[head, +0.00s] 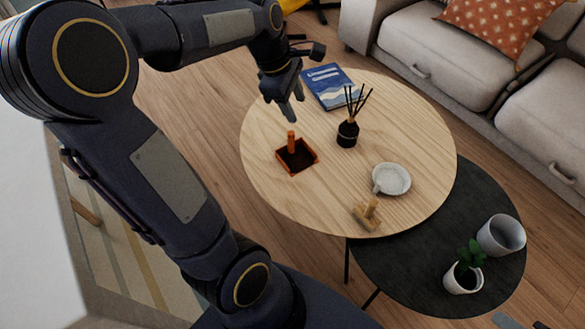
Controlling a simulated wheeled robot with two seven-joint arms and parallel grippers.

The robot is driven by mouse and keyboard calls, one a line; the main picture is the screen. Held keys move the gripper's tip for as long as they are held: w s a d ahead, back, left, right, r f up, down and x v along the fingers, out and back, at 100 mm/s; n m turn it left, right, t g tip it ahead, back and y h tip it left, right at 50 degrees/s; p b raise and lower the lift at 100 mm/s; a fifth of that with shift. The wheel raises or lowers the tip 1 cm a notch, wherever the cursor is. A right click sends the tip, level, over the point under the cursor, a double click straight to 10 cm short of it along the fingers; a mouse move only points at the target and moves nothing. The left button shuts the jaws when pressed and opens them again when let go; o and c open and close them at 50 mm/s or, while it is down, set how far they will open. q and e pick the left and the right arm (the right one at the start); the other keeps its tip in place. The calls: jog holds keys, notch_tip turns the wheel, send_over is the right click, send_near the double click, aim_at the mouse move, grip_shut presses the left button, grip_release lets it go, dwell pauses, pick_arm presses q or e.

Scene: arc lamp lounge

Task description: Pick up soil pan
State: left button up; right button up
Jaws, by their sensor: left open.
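The soil pan (312,158) is a small square orange-brown tray with dark soil inside and an upright orange handle (291,140) at its far left side. It sits on the left part of the round light-wood table (420,170). My left gripper (289,112) is open, pointing down just above and beyond the handle, and looks empty. It appears apart from the pan.
On the wood table are a blue book (328,86), a black reed diffuser (347,134), a white dish (396,180) and a wooden stand (367,213). A lower dark table (415,275) holds a potted plant (463,277) and a white cup (503,236). A sofa (440,65) stands behind.

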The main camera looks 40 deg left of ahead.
aim_at(291, 140)
pick_arm(q)
jog(key=w+a+f+n+g+b, duration=0.1)
jog(key=w+a+f+n+b, duration=0.1)
jog(key=f, duration=0.5)
jog(key=w+a+f+n+y+b, duration=0.1)
jog(key=w+a+f+n+b, duration=0.2)
jog(key=w+f+n+b, duration=0.1)
jog(key=w+a+f+n+g+y+b, duration=0.1)
jog(key=w+a+f+n+b, duration=0.2)
jog(key=f+n, duration=0.3)
jog(key=shift+w+a+f+g+b, duration=0.15)
jog(key=shift+f+b, duration=0.2)
jog(key=shift+f, duration=0.6)
jog(key=shift+w+f+g+b, duration=0.15)
jog(key=shift+f+b, duration=0.15)
jog(key=shift+f, duration=0.6)
notch_tip(291, 140, down, 3)
jog(key=shift+r+n+b, duration=0.2)
jog(key=shift+n+b, duration=0.2)
jog(key=shift+b, duration=0.2)
notch_tip(291, 140, down, 4)
jog(key=b, duration=0.3)
jog(key=shift+w+a+f, duration=0.1)
jog(key=shift+f, duration=0.45)
pick_arm(e)
notch_tip(291, 140, down, 18)
pick_arm(q)
jog(key=shift+r, duration=0.1)
pick_arm(e)
jog(key=shift+r, duration=0.1)
